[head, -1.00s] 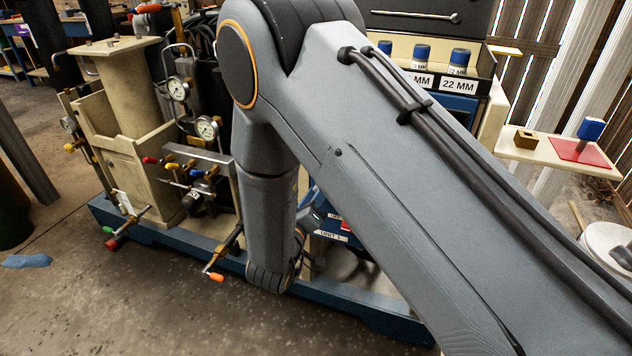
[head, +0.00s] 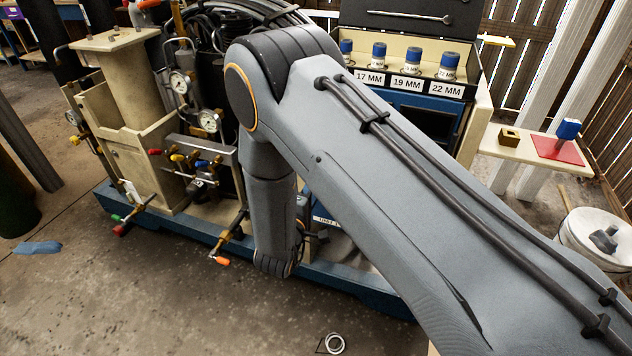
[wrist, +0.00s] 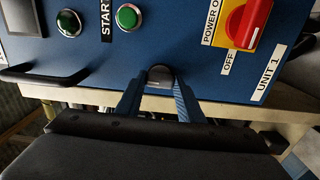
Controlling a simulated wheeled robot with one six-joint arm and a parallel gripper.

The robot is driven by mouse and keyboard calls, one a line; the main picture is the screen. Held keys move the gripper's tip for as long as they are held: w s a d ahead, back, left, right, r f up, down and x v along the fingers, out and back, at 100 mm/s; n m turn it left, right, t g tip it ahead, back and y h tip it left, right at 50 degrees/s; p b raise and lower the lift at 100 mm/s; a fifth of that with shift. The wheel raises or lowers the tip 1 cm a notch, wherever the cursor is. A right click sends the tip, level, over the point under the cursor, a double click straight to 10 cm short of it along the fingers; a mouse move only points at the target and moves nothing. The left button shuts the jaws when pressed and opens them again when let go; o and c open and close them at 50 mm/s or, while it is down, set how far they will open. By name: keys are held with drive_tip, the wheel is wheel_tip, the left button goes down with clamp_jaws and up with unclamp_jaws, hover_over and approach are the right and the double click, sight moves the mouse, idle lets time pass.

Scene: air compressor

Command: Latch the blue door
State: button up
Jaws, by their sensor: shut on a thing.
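The blue door (wrist: 195,60) fills the upper part of the wrist view, with green buttons, a red switch and a "UNIT 1" label on it. A small dark rounded latch knob (wrist: 160,75) sits near its edge. My gripper (wrist: 158,92) has a blue finger on each side of this knob and is shut on it. In the head view my arm hides the gripper, the knob and most of the blue front; a labelled sliver of the blue front (head: 325,221) shows beside my arm. Whether the door is flush with its frame cannot be told.
A dark bar handle (wrist: 42,76) is at the left of the panel in the wrist view. Colored valve handles (head: 180,160) and gauges stand left of my arm. A side shelf (head: 500,150) and a white bucket (head: 595,240) are at right. The floor in front is mostly clear.

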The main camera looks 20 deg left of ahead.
drive_tip(key=shift+n, duration=0.3)
drive_tip(key=o, duration=1.1)
drive_tip(key=shift+c, duration=0.2)
drive_tip(key=s, duration=0.7)
drive_tip(key=shift+s+a, duration=0.35)
drive_tip(key=shift+s, duration=0.05)
drive_tip(key=shift+s, duration=0.1)
